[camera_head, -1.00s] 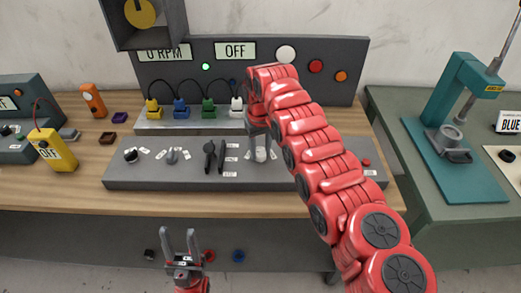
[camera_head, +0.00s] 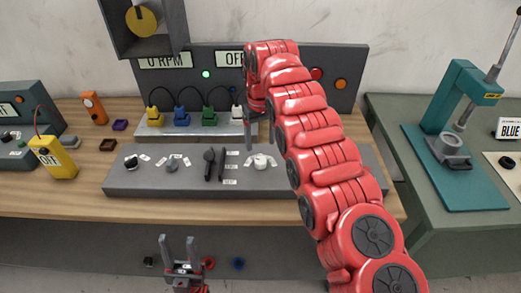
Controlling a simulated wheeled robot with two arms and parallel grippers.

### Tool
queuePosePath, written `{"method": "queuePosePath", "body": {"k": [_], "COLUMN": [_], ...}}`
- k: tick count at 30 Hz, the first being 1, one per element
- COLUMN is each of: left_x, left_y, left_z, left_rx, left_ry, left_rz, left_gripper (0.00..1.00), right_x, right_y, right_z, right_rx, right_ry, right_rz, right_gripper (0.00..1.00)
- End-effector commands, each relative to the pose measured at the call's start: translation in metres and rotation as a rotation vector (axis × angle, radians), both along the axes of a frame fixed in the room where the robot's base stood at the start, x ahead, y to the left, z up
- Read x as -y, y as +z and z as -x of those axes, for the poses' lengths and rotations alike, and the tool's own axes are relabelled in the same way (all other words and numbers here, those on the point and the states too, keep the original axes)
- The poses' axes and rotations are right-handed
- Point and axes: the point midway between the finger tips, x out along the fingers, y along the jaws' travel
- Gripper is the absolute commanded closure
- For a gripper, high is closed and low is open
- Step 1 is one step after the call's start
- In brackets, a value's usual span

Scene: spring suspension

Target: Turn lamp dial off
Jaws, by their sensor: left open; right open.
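A grey control panel (camera_head: 290,185) on the bench carries a white dial (camera_head: 261,161), a grey dial (camera_head: 172,164) and a dark knob (camera_head: 131,162). Small labels fan around the white and grey dials, too small to read. I cannot read which one is named lamp. My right gripper (camera_head: 262,138) hangs open above and behind the white dial, apart from it. Its far finger is partly hidden by my red arm. My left gripper (camera_head: 178,250) is open and empty, low in front of the bench.
Black levers (camera_head: 213,163) stand left of the white dial. Yellow, blue, green and white plugs (camera_head: 209,115) sit behind the panel. An upright board (camera_head: 350,70) has an "OFF" display, partly covered by my arm. A yellow meter (camera_head: 52,158) stands at left.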

Motion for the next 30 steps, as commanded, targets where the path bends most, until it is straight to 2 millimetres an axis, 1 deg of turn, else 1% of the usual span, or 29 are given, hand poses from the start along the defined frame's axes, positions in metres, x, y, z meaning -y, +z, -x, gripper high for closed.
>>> {"method": "queuePosePath", "body": {"k": [1,3,9,12,15,18,30], "left_x": [0.000,0.000,0.000,0.000,0.000,0.000,0.000], "left_y": [0.017,0.035,0.072,0.084,0.092,0.096,0.096], "left_z": [0.000,0.000,0.000,0.000,0.000,0.000,0.000], "left_rx": [0.001,0.001,0.000,0.000,0.000,0.000,0.000], "left_ry": [0.000,0.000,0.000,0.000,0.000,0.000,0.000], "left_rz": [0.000,0.000,0.000,0.000,0.000,0.000,0.000], "left_gripper": [0.50,0.50,0.50,0.50,0.50,0.50,0.50], "right_x": [-0.003,0.001,0.000,0.000,0.000,0.000,0.000], "right_y": [0.021,0.039,0.075,0.087,0.095,0.099,0.099], "right_z": [0.001,0.000,0.000,0.000,0.000,0.000,0.000], "right_rx": [0.000,0.000,0.001,0.000,0.000,0.000,0.000], "right_ry": [0.002,-0.002,0.000,0.000,0.000,0.000,0.000], "right_rz": [-0.002,0.000,0.000,0.000,0.000,0.000,0.000], "right_gripper": [0.24,0.24,0.24,0.24,0.24,0.24,0.24]}}
